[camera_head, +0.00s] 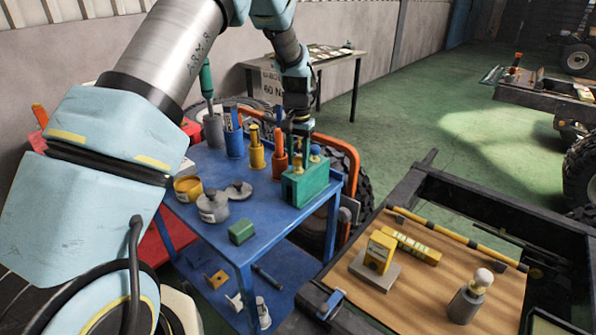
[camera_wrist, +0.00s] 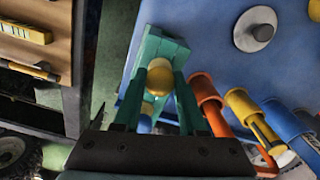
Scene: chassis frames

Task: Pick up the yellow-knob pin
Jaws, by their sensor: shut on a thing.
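My gripper (camera_head: 301,142) points down over the block. In the wrist view my gripper (camera_wrist: 158,85) has its fingers on either side of a yellow knob (camera_wrist: 160,78) and is shut on that pin. The green block (camera_wrist: 167,45) lies behind the fingers. The pin's shaft is hidden, so I cannot tell whether it is seated in the block.
The blue cart top (camera_head: 262,222) also holds orange (camera_head: 279,150), yellow (camera_head: 256,152) and blue (camera_head: 234,140) holders, grey round weights (camera_head: 213,206) and a small green box (camera_head: 242,232). A wooden-topped bench (camera_head: 400,305) with yellow blocks stands at right.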

